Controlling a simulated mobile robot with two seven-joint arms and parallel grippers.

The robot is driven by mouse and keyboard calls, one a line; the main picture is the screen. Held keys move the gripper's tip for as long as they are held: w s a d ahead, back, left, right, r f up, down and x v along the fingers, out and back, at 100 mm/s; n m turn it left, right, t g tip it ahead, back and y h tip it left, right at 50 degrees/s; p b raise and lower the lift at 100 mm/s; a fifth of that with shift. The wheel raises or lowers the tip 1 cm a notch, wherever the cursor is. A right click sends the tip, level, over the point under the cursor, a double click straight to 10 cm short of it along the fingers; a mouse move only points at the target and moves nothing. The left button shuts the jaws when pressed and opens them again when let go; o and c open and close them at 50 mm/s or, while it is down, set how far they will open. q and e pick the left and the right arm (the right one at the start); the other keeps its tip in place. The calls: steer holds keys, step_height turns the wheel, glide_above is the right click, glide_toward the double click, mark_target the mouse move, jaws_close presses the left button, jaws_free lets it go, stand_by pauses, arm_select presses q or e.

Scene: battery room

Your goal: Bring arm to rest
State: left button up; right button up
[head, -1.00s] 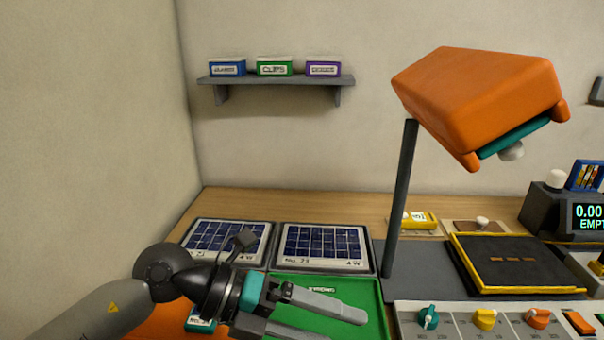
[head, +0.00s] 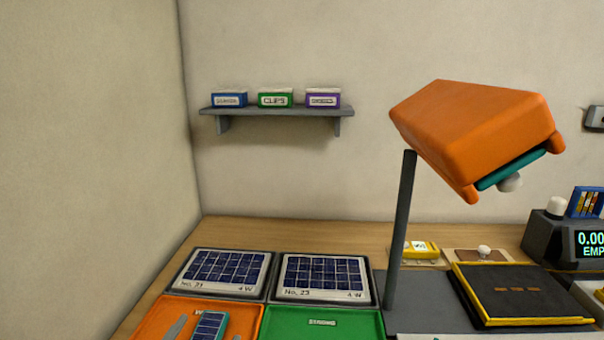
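Neither of my arms nor grippers shows in the head view now. The green tray (head: 283,317) with its "STRONG" label is in plain sight at the bottom and looks empty in the part that shows. The orange tray (head: 248,314) to its left holds a small solar panel piece (head: 209,325) and a grey flat item (head: 176,327). The lower parts of both trays are cut off by the picture's edge.
Two solar panels lie behind the trays, a left one (head: 222,271) and a right one (head: 323,277). An orange lamp (head: 475,130) on a dark post (head: 400,230) stands to the right. A black pad (head: 518,290) and a meter (head: 560,238) are further right. A shelf (head: 276,110) holds three boxes.

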arm_select(q)
steer(key=s+a+f+n+g, duration=0.1)
steer(key=s+f+n+g, duration=0.1)
steer(key=s+f+g, duration=1.25)
steer(key=s+f+t, duration=0.1)
steer(key=s+f, duration=0.3)
steer(key=f, duration=0.8)
steer(key=s+f+t, duration=0.1)
steer(key=s+f, duration=0.3)
steer(key=f, duration=0.8)
steer(key=s+a+f+g, duration=0.1)
steer(key=s+a+f, duration=0.1)
steer(key=s+f, duration=1.1)
steer(key=shift+s+a, duration=0.35)
steer(key=shift+s, duration=0.35)
steer(key=shift+g, duration=0.25)
